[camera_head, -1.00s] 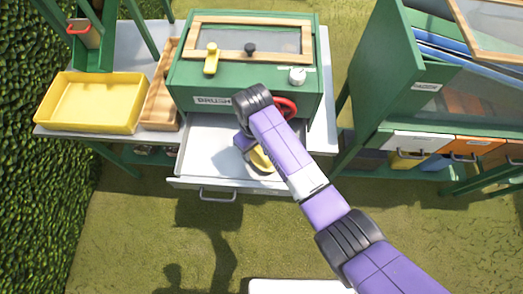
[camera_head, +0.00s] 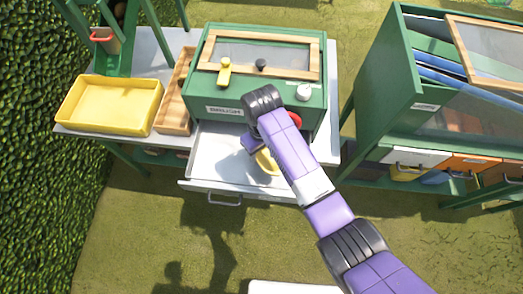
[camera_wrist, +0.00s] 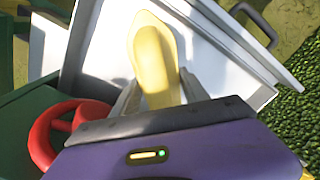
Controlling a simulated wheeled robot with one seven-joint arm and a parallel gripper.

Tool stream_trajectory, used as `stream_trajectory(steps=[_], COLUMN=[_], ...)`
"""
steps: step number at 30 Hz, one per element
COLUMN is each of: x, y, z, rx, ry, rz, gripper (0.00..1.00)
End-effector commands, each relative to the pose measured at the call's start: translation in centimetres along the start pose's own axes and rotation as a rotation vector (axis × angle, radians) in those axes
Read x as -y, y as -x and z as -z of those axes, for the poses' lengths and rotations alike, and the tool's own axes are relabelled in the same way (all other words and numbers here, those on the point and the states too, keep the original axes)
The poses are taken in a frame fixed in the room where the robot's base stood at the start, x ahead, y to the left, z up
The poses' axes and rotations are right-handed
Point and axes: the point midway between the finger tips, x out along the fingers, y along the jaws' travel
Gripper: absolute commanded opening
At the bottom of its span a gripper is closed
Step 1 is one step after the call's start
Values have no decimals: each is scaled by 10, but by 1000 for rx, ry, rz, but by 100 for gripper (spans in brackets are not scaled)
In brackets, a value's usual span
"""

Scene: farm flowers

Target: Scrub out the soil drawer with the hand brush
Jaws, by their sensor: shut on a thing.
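The soil drawer (camera_head: 217,160) is pulled open below the green box, with a pale, bare inside. It also shows in the wrist view (camera_wrist: 109,48), with its handle at the top right. My gripper (camera_wrist: 154,92) is shut on a yellow thing, which I take to be the hand brush (camera_wrist: 153,50). The brush reaches out over the drawer, and its bristles are hidden. In the head view a yellow part of the brush (camera_head: 265,162) shows beside my arm, over the right half of the drawer. I cannot tell whether it touches the drawer floor.
The green box (camera_head: 225,92) with a red round handle (camera_wrist: 47,132) stands right behind the drawer. A yellow tray (camera_head: 88,118) and a wooden tray (camera_head: 174,117) lie to the left. A green cabinet (camera_head: 385,90) stands to the right.

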Motion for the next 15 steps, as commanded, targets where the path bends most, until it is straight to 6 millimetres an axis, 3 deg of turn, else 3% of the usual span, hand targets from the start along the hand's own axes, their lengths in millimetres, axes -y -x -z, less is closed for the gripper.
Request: stream_trajectory(steps=[8, 15], x=[0, 0], y=[0, 15], z=[0, 1], rx=[0, -2], ry=[0, 0], rz=[0, 0], gripper=[8, 8])
